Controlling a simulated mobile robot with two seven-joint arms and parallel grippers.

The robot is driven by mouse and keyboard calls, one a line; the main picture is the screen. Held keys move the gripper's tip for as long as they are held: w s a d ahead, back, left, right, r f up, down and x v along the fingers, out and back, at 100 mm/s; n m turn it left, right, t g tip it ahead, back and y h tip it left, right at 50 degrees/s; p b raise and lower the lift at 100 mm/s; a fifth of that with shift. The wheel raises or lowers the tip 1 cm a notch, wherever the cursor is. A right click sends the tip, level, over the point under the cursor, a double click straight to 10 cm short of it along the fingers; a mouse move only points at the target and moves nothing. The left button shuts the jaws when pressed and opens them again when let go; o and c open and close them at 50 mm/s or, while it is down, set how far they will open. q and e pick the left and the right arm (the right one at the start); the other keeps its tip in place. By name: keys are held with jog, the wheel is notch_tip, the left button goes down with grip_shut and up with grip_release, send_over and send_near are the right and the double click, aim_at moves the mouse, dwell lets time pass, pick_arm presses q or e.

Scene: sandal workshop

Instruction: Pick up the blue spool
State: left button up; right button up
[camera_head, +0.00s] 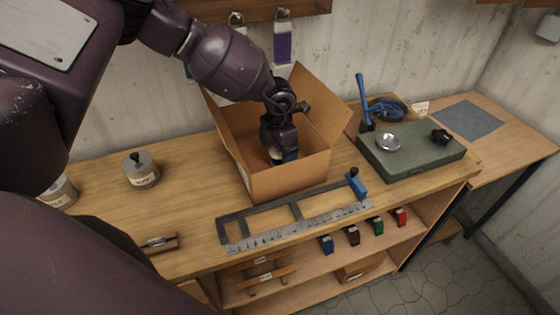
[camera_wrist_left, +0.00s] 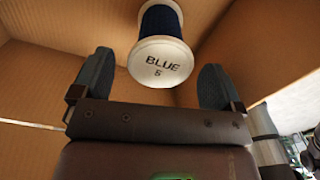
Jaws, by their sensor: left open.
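The blue spool (camera_wrist_left: 161,58) shows in the left wrist view, with dark blue thread and a white end marked "BLUE 5". It is inside the open cardboard box (camera_head: 290,181) on the workbench. My left gripper (camera_head: 284,153) reaches down into the box. In the left wrist view its two fingers (camera_wrist_left: 156,70) stand open, one on each side of the spool, with a visible gap on both sides. In the head view the gripper and the box walls hide most of the spool. My right gripper is not in view.
The box walls and raised flaps stand close around my left gripper. A metal frame with a ruler (camera_head: 300,222) lies in front of the box. A green case (camera_head: 425,153) with a small metal dish (camera_head: 388,142) is to the right. A lidded pot (camera_head: 140,170) stands to the left.

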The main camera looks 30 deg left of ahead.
pick_arm(q)
jog(key=shift+f, duration=1.55)
jog(key=shift+w, duration=0.1)
jog(key=c, duration=1)
jog(key=shift+r, duration=0.1)
jog(key=shift+c, duration=0.2)
